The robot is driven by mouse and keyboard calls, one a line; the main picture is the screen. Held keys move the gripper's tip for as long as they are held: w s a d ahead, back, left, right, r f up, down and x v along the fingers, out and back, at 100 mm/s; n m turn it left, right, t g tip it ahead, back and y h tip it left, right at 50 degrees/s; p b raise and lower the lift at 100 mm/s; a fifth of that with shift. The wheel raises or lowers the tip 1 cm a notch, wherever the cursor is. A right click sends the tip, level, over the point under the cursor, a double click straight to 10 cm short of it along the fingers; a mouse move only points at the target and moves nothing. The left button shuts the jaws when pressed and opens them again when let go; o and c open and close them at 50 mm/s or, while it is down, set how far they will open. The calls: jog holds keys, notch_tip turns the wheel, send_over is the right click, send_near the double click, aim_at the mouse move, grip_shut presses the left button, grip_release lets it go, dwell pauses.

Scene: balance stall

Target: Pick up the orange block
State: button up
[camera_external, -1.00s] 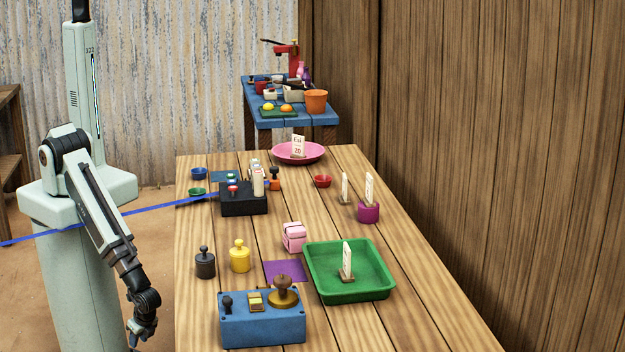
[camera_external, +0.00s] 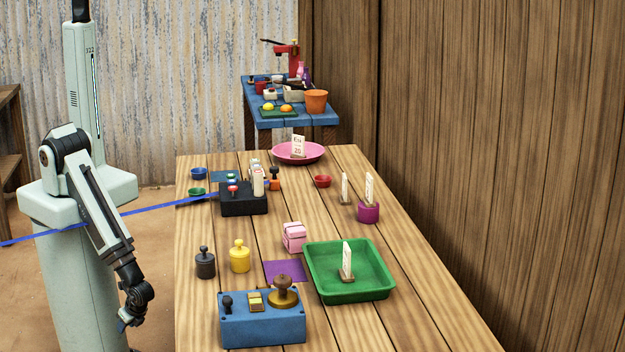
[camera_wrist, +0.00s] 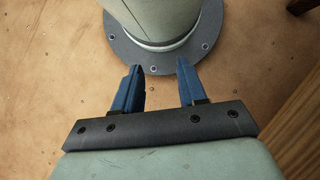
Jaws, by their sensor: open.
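A small orange block (camera_external: 274,184) with a dark knob on top stands on the wooden table, just beyond the black box and partly hidden by the things around it. My gripper (camera_external: 129,321) hangs off the table's left side, low and far from the block. In the wrist view its two blue fingers (camera_wrist: 158,72) are apart with nothing between them. That view shows only floor, a table edge and my own base.
The black box (camera_external: 243,204) with a white bottle (camera_external: 258,182) stands in front of the block. Nearer are dark (camera_external: 205,264) and yellow weights (camera_external: 239,258), a blue box (camera_external: 262,326), a pink block (camera_external: 293,238) and a green tray (camera_external: 378,287). A blue strip (camera_external: 120,213) crosses to the table.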

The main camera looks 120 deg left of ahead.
jog(key=o, duration=0.5)
jog(key=shift+c, duration=0.2)
